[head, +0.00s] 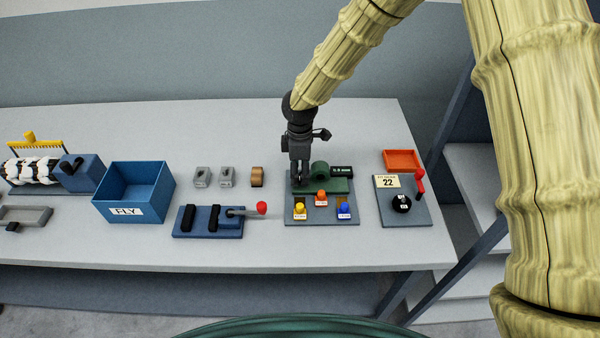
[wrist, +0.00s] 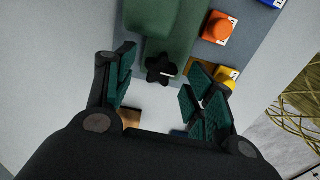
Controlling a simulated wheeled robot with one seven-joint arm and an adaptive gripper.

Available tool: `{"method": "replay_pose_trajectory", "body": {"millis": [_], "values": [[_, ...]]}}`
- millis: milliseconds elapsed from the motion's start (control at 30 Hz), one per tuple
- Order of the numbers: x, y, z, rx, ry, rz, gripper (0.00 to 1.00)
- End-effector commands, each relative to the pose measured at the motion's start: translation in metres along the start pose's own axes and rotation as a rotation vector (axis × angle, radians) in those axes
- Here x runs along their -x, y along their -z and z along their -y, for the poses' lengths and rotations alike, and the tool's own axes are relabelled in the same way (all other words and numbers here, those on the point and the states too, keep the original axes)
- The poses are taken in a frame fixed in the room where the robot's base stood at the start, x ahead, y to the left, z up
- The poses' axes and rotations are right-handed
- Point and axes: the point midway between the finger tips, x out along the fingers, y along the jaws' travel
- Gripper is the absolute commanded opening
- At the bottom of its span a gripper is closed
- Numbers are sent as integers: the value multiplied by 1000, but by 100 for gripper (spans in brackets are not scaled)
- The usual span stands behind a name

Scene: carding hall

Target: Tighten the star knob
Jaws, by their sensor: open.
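The star knob (wrist: 160,68) is small, black and lobed, with a pale mark on it. It sits at the end of a green machine body (wrist: 168,32), which also shows in the head view (head: 335,186). My gripper (wrist: 163,88) is open, its green-padded fingers spread to the left and right of the knob, with gaps on both sides. Nothing is held. I cannot tell how far the knob lies in depth from the fingertips. In the head view my gripper (head: 299,178) points down at the left end of the green body, and I cannot make out the knob there.
Orange (head: 321,195), yellow (head: 300,208) and blue (head: 344,208) knobs stand in front of the green body. A red-handled panel (head: 418,212) is to the right. A red-knobbed lever unit (head: 208,222), grey blocks and a blue FLY bin (head: 160,200) are to the left.

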Motion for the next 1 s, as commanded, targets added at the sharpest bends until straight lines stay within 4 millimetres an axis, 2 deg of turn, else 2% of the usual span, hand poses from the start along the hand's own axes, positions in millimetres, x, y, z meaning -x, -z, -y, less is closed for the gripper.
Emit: {"method": "replay_pose_trajectory", "body": {"millis": [300, 500, 700, 1000], "values": [[59, 0, -1, -1, -3, -2, 54], [88, 0, 0, -1, -2, -2, 54], [103, 0, 0, 0, -1, -1, 54], [106, 0, 0, 0, 0, -1, 54]]}}
